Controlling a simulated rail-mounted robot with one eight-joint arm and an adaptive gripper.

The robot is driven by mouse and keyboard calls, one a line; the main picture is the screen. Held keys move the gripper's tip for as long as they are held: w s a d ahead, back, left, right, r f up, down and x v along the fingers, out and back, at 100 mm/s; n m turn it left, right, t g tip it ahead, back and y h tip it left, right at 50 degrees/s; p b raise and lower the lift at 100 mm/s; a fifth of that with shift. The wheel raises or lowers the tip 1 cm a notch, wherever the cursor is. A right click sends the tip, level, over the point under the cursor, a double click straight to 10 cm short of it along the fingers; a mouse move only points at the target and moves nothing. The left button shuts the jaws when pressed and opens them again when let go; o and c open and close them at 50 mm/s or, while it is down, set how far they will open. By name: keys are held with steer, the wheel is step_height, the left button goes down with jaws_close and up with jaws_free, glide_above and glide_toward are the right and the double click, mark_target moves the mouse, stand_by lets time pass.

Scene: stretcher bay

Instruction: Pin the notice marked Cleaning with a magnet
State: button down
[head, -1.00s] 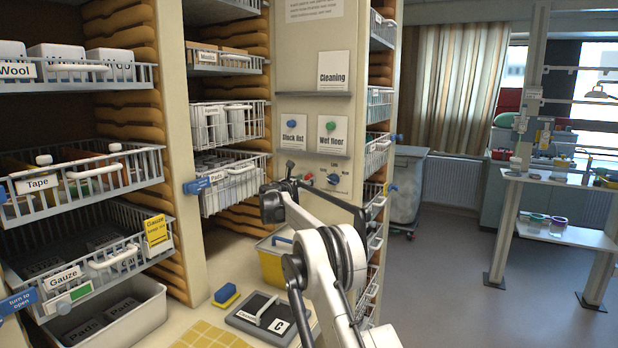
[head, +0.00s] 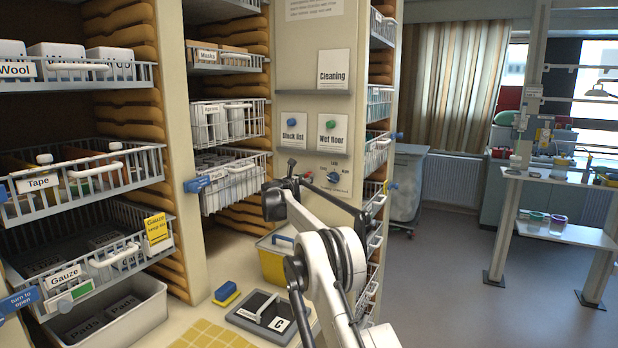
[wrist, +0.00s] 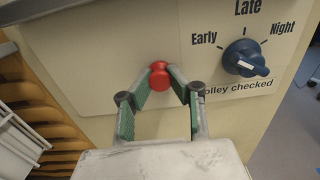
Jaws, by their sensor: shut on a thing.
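The white notice marked Cleaning (head: 333,70) stands upright on a narrow grey ledge (head: 315,93) against the cream panel. No magnet shows on it. A red magnet (wrist: 159,78) sits on the panel left of the dial; in the head view it is a small red spot (head: 308,175) beside my gripper. My gripper (wrist: 163,74) is shut on the red magnet, with its green-padded fingertips on either side of it. Below the ledge, the Stock list notice (head: 294,136) has a blue magnet (head: 291,123), and the Wet floor notice (head: 332,142) has a green magnet (head: 331,125).
A blue rotary dial (wrist: 245,58) marked Early, Late and Night is close right of my gripper. Wire baskets (head: 228,185) stick out left of the panel. A yellow box (head: 272,262) stands on the counter below. The floor (head: 470,290) at right is clear.

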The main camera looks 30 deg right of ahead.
steer(key=shift+a, duration=0.1)
steer(key=shift+b+v, duration=1.25)
steer(key=shift+v, duration=1.15)
